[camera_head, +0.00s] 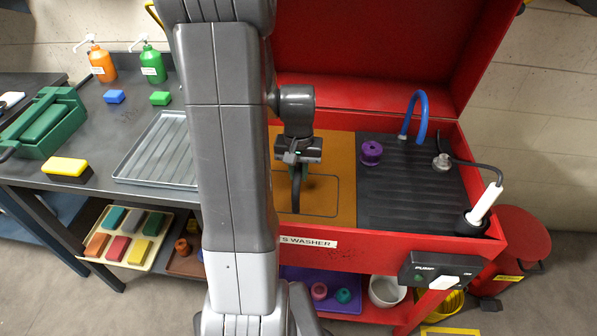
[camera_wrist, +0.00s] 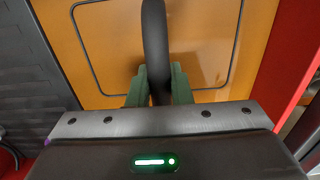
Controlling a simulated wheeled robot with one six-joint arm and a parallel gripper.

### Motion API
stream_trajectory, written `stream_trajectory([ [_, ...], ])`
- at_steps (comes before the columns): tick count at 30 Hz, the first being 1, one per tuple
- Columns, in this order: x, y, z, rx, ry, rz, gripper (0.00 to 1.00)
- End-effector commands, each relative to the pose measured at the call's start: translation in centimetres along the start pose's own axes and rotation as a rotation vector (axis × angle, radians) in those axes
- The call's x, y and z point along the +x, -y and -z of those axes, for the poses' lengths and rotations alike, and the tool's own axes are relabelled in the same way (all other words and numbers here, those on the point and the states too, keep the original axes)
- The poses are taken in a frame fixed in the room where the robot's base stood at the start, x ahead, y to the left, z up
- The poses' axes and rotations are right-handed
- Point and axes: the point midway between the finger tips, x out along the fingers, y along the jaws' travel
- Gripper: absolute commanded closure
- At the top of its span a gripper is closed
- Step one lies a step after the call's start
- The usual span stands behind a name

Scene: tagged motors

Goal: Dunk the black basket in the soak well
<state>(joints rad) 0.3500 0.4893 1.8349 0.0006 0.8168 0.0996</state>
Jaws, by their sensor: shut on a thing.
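My gripper (camera_head: 297,172) points down over the orange panel (camera_head: 345,160) in the left part of the red washer. Its green fingers, also in the wrist view (camera_wrist: 158,88), are shut on a black curved bar (camera_wrist: 154,35). In the head view the bar (camera_head: 296,195) stands over a dark rounded-rectangle outline on the panel. I cannot tell whether the bar is fixed to the panel. I cannot make out a black basket's body or an open well in either view.
The washer's red lid (camera_head: 370,45) stands open behind. A purple part (camera_head: 371,153), a blue hose (camera_head: 416,112) and a white-handled brush (camera_head: 484,203) are to the right, around the black ribbed surface (camera_head: 410,190). A grey tray (camera_head: 160,150) lies on the left bench.

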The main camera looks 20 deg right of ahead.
Motion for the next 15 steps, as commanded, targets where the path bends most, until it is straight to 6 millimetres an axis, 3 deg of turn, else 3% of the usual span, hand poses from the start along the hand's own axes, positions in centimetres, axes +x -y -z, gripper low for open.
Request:
stream_trajectory([
  [6, -1.53, 0.0, 0.08, 0.0, -0.002, 0.0, 1.0],
  [15, -0.75, 0.0, 0.06, 0.0, -0.002, 0.0, 1.0],
])
